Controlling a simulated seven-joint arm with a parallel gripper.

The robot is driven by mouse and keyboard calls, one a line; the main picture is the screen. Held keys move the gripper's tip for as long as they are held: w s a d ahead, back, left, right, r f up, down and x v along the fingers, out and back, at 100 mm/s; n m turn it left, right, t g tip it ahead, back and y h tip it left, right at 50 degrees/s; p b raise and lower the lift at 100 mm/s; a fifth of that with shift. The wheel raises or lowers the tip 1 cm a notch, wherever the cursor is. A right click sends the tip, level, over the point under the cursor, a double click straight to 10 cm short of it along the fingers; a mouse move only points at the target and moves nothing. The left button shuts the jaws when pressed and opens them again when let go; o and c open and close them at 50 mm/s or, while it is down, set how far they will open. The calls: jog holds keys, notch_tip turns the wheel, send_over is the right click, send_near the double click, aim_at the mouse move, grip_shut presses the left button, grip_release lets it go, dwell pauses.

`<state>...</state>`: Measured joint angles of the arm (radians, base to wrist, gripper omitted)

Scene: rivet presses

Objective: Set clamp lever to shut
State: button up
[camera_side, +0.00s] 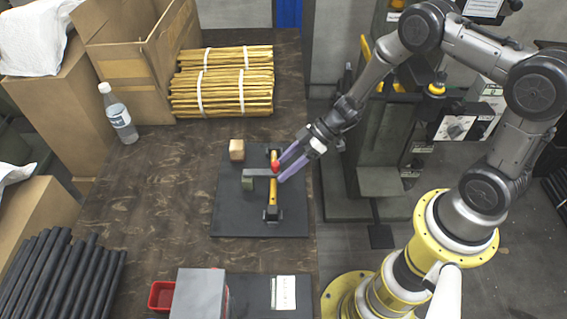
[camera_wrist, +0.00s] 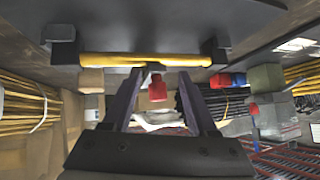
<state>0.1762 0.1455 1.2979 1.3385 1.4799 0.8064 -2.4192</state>
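The clamp sits on a dark base plate (camera_side: 232,218), with a yellow bar (camera_side: 272,197) running between two black brackets. A red knob (camera_side: 275,167) is by the middle of the bar, beside a grey arm (camera_side: 257,172) reaching left. My gripper (camera_side: 279,172) has two purple fingers at the red knob, reaching in from the right. In the wrist view the fingers (camera_wrist: 160,75) are spread, with the red knob (camera_wrist: 157,90) between them and visible gaps on both sides. The yellow bar (camera_wrist: 140,60) crosses just beyond the tips. How the lever is set is hard to tell.
A tan block (camera_side: 237,150) and a small greenish block (camera_side: 248,183) are on the plate. Bundled yellow rods (camera_side: 222,82), an open carton (camera_side: 130,60) and a bottle (camera_side: 118,115) stand behind. Black rods (camera_side: 60,270), a red bin (camera_side: 161,295) and a grey box (camera_side: 198,293) are in front.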

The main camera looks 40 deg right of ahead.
jog(key=shift+w+r, duration=0.1)
jog(key=shift+r, duration=0.05)
jog(key=shift+d+r, duration=0.4)
jog(key=v, duration=1.2)
jog(key=shift+s+d+r, duration=0.15)
jog(key=shift+s, duration=0.2)
